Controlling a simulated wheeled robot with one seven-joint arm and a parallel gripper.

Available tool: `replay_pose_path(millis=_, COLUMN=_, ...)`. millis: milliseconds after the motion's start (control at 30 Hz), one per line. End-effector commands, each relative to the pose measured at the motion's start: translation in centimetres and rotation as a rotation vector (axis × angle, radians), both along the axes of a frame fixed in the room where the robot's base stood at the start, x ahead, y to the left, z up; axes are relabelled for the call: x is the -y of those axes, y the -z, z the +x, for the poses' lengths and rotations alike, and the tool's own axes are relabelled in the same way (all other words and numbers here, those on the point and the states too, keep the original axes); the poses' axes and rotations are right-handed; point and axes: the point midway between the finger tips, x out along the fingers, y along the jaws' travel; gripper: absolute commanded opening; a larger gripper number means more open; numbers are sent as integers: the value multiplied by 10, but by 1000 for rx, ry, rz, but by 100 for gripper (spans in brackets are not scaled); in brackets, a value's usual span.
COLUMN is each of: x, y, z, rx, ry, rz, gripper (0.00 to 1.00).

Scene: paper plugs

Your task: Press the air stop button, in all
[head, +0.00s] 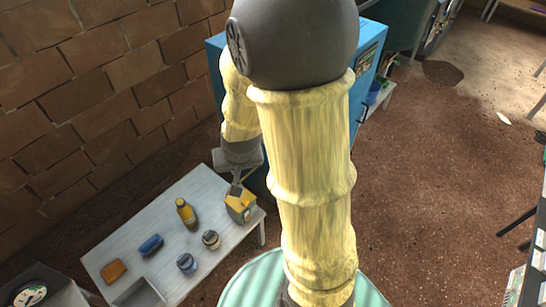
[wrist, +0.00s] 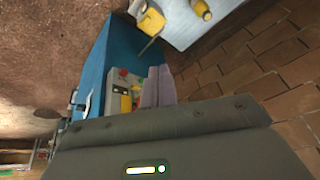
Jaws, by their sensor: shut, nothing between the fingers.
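A blue cabinet (wrist: 97,58) carries a light grey panel with small coloured parts in the wrist view. A red part (wrist: 123,73), which may be the air stop button, sits near a yellow part (wrist: 126,103) on that panel; no label can be read. My gripper (wrist: 160,70) is shut and empty, its fingers just right of the panel in the picture. I cannot tell whether they touch anything. In the head view my gripper (head: 236,188) shows beside the blue cabinet (head: 214,58), whose panel is hidden behind my arm.
A pale table (head: 215,188) stands below, with a yellow box (head: 241,205), a yellow bottle (head: 186,213), a blue roll (head: 151,245), two small jars, a brown block (head: 114,271) and a grey tray (head: 140,294). A brick wall (head: 80,90) runs behind. Floor at right is mostly open.

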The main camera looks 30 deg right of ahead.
Motion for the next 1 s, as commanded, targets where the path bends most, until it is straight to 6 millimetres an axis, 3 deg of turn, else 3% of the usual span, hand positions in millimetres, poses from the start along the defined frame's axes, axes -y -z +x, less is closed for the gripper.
replay_pose_path(millis=33, x=4, y=30, z=17, rx=30, ry=62, rz=10, gripper=0)
replay_pose_path(millis=300, x=40, y=124, z=95, rx=278, ry=390, rz=37, gripper=0)
replay_pose_path(millis=500, x=71, y=189, z=134, rx=495, ry=564, rz=33, gripper=0)
replay_pose_path(millis=800, x=109, y=273, z=163, rx=865, ry=663, rz=44, gripper=0)
replay_pose_path(millis=1000, x=117, y=300, z=167, rx=1050, ry=629, rz=80, gripper=0)
